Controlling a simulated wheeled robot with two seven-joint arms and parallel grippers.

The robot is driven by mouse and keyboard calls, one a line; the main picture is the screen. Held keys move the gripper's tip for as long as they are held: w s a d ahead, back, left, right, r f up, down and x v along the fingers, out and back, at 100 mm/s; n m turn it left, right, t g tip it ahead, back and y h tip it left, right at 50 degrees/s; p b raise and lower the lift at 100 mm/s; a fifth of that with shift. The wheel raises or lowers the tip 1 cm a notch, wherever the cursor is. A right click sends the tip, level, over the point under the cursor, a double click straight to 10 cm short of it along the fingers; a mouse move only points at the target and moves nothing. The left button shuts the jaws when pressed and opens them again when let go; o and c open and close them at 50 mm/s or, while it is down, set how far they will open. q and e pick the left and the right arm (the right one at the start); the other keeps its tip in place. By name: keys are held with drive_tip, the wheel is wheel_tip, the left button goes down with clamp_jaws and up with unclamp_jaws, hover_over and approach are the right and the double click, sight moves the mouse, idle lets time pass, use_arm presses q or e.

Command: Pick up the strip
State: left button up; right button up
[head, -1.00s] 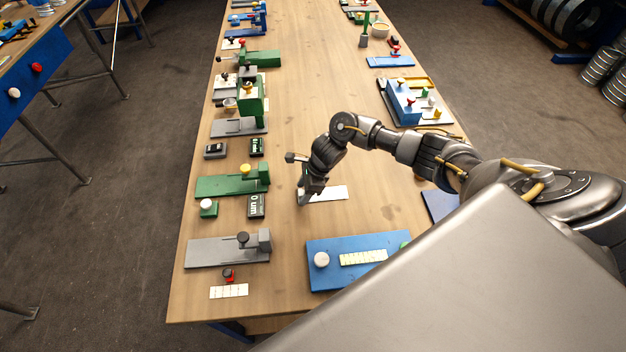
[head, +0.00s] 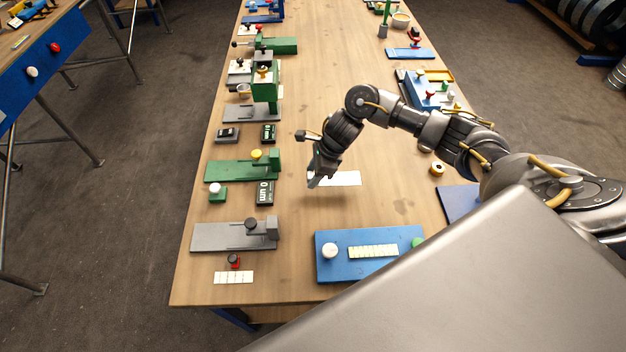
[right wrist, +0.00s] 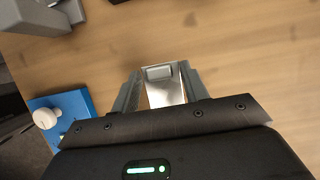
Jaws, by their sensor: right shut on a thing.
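A plain white strip (head: 346,178) shows in the head view near the middle of the bench, at my right gripper (head: 315,181). The gripper's fingers are shut on the strip's left end, and the rest of the strip sticks out to the right. In the right wrist view, a pale, shiny piece of the strip (right wrist: 164,94) shows between the fingers of the right gripper (right wrist: 159,74). Whether the strip touches the wooden top or hangs just above it is hard to tell. My left gripper is not in view.
Gauges and fixtures line the bench's left side, among them a green fixture (head: 235,170) and a grey fixture (head: 232,236). A blue board (head: 335,265) with a white knob and a marked strip (head: 373,251) lies nearer. The bench middle beyond the gripper is clear.

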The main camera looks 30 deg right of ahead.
drive_tip(key=s+a+r+b, duration=0.2)
drive_tip(key=s+a+r, duration=0.7)
drive_tip(key=s, duration=0.1)
wheel_tip(320, 180, up, 7)
drive_tip(key=p, duration=0.5)
drive_tip(key=shift+w+d+f+p, duration=0.15)
drive_tip(key=shift+w+d+p, duration=0.05)
drive_tip(key=shift+w+p, duration=0.1)
drive_tip(key=shift+f, duration=0.1)
drive_tip(key=w+d+f+n+g+b, duration=0.1)
drive_tip(key=d+f+n+g+b, duration=0.3)
drive_tip(key=n+b, duration=0.8)
drive_tip(key=shift+w+d+f+n+g+h, duration=0.2)
drive_tip(key=shift+n+g+h, duration=0.1)
drive_tip(key=shift+n+g, duration=0.1)
